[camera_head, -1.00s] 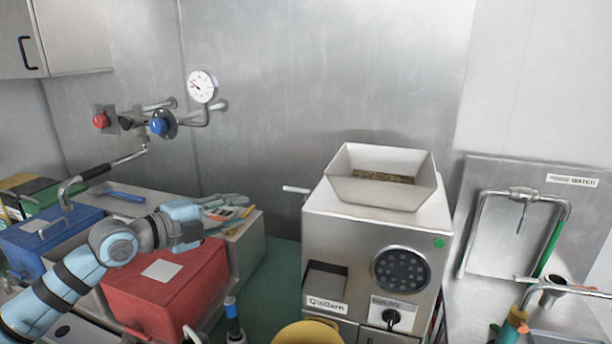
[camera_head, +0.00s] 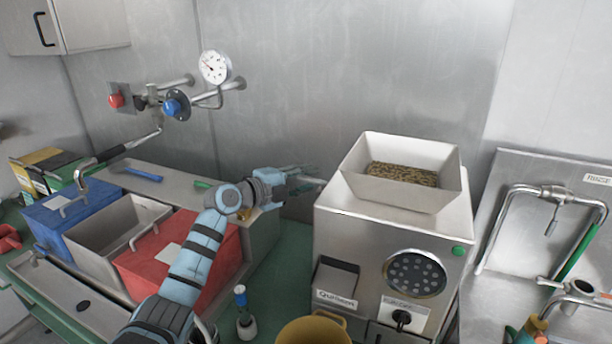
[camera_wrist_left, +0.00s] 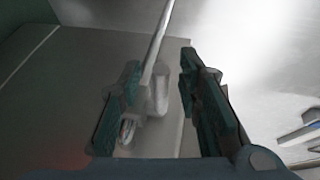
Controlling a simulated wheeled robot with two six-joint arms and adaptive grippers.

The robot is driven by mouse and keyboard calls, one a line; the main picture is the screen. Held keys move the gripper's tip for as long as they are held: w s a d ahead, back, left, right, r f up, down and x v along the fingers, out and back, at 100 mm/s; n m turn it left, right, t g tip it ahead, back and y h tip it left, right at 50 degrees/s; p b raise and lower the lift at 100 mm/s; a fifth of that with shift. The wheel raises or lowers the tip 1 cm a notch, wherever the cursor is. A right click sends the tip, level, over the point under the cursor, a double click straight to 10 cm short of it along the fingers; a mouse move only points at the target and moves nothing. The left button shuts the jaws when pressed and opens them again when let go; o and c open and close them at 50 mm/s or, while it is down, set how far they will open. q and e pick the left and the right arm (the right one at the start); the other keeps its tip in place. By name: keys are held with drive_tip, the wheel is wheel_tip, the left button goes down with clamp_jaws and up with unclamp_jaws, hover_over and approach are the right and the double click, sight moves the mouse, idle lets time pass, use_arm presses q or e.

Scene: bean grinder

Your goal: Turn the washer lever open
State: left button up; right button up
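The lever (camera_wrist_left: 158,45) is a thin, pale metal rod on the left side of the steel grinder (camera_head: 340,236). In the wrist view it runs down from the top edge to a short round metal stub (camera_wrist_left: 158,92), between my fingers. My left gripper (camera_head: 308,182) is beside the grinder's upper left edge, below the hopper. It also shows in the left wrist view (camera_wrist_left: 160,90), with its two dark green fingers apart around the lever. I cannot see clear contact. In the head view the fingers mostly hide the lever. My right gripper is not in view.
The hopper (camera_head: 372,184) holds beans. Blue (camera_head: 68,222) and red (camera_head: 215,262) boxes stand at the left, below wall valves and a gauge (camera_head: 215,67). A yellow container (camera_head: 312,333) is in front of the grinder, and a sink tap (camera_head: 545,193) is at the right.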

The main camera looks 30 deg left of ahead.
use_arm(q)
drive_tip(key=shift+d+r, duration=0.1)
drive_tip(key=shift+w, duration=0.1)
clamp_jaws()
